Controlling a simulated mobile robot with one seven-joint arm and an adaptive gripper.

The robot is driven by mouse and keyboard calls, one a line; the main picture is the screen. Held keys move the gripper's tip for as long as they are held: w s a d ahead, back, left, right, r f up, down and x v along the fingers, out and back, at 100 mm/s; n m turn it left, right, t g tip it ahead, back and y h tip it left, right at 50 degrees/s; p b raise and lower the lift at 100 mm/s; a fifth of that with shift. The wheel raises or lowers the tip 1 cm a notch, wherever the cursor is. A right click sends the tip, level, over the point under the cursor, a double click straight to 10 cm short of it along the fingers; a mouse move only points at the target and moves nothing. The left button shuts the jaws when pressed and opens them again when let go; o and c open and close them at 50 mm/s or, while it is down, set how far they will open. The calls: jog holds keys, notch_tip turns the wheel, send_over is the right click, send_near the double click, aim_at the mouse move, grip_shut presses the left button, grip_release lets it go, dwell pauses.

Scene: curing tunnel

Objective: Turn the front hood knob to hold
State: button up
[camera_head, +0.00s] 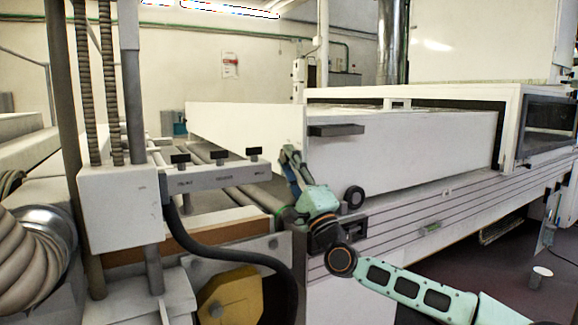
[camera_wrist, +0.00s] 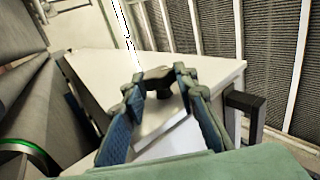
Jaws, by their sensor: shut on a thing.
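In the wrist view a dark knob (camera_wrist: 155,74) with a crossbar and a short stem stands out from a white hood (camera_wrist: 90,68). My gripper (camera_wrist: 160,88) has its two blue-padded fingers shut on it, one on each side. The pads hide part of the knob. I cannot read any mark or tell its setting. In the head view my gripper (camera_head: 290,152) is at the left end of the white hood (camera_head: 400,148), and the knob is hidden there behind the fingers.
A grey bar (camera_head: 215,178) with several small black pieces and labels too small to read stands left of my gripper. A black handle (camera_head: 336,130) juts from the hood. A dark hose (camera_head: 240,255) curves below. Grey rollers (camera_head: 215,155) lie behind the bar.

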jog(key=shift+r, duration=0.1)
dwell(0.5)
jog(key=o, duration=1.2)
jog(key=shift+a, duration=0.1)
jog(key=shift+c, duration=0.2)
jog(key=v, duration=1.2)
jog(key=shift+f, duration=0.2)
jog(key=shift+r, duration=0.1)
